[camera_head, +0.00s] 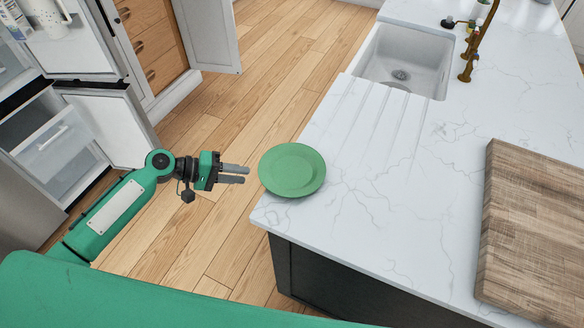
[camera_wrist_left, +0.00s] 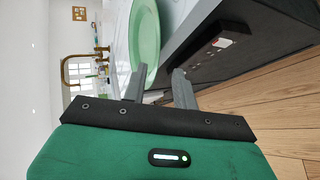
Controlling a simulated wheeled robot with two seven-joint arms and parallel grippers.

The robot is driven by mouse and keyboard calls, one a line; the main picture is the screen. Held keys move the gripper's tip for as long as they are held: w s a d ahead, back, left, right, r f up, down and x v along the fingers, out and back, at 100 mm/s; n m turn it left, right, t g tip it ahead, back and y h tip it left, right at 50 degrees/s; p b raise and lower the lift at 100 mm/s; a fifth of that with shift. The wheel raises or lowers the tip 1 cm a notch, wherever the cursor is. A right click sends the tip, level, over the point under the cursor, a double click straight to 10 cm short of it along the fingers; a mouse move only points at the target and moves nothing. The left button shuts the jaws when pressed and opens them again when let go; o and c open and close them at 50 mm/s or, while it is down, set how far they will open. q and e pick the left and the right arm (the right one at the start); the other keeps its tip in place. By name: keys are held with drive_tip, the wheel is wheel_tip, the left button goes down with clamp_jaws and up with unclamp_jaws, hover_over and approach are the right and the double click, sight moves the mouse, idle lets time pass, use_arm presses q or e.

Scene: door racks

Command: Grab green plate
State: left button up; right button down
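The green plate (camera_head: 292,170) lies on the white marble counter at its left edge, with its rim reaching over the edge. My left gripper (camera_head: 246,174) is just left of the plate, beside the counter, with its fingers pointing at the rim. In the left wrist view, the two fingers (camera_wrist_left: 157,88) are apart and the plate (camera_wrist_left: 145,40) is just ahead of them. The gap between the fingers looks empty, and the plate appears not gripped. My right gripper is not in view.
The marble counter (camera_head: 350,215) has a sink (camera_head: 400,62) with a brass faucet (camera_head: 476,45) at the back. A wooden board (camera_head: 535,230) lies at the right. An open fridge (camera_head: 60,130) stands at the left. Wooden floor (camera_head: 215,130) is clear between fridge and counter.

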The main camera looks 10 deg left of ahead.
sight(274, 179)
use_arm(q)
drive_tip(key=p+x, duration=0.3)
drive_tip(key=x, duration=0.1)
drive_tip(key=shift+d, duration=0.4)
drive_tip(key=shift+d+f, duration=0.25)
drive_tip(key=shift+f, duration=0.05)
drive_tip(key=shift+c, duration=0.2)
clamp_jaws()
